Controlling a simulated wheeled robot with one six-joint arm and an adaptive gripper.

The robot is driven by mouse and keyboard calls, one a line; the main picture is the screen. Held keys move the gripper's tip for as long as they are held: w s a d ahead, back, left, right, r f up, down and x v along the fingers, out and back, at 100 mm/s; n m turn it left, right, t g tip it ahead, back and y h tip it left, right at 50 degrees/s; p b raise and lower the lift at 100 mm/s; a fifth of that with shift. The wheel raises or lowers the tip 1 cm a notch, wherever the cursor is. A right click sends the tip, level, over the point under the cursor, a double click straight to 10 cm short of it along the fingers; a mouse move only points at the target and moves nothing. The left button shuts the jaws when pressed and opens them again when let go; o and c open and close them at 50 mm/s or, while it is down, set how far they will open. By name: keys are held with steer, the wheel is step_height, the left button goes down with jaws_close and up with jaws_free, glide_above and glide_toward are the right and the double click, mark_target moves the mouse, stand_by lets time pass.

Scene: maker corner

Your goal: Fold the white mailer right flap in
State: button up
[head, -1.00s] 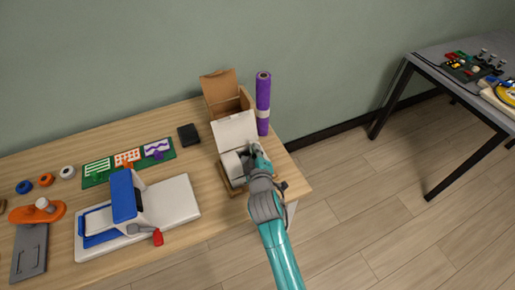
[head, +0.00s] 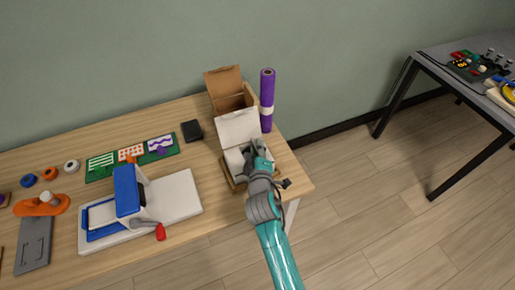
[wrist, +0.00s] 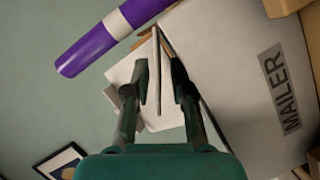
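The white mailer (head: 238,126) stands near the right end of the wooden table with its lid raised at the back. In the wrist view its grey-white panel with the MAILER label (wrist: 283,88) fills the right side. My gripper (wrist: 161,82) is at the mailer's right side, fingers apart. A thin white flap, seen nearly edge-on (wrist: 155,58), stands between the two fingers; I see a gap beside it and no clear grip. In the head view my gripper (head: 257,150) hides most of the right flap and part of the opening.
An open brown carton (head: 228,92) stands behind the mailer, with a purple roll (head: 267,92) upright beside it. A black block (head: 192,131) and a blue-and-white press (head: 133,198) are to the left. The table's right edge is close to my arm.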

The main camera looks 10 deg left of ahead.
steer(key=v, duration=1.2)
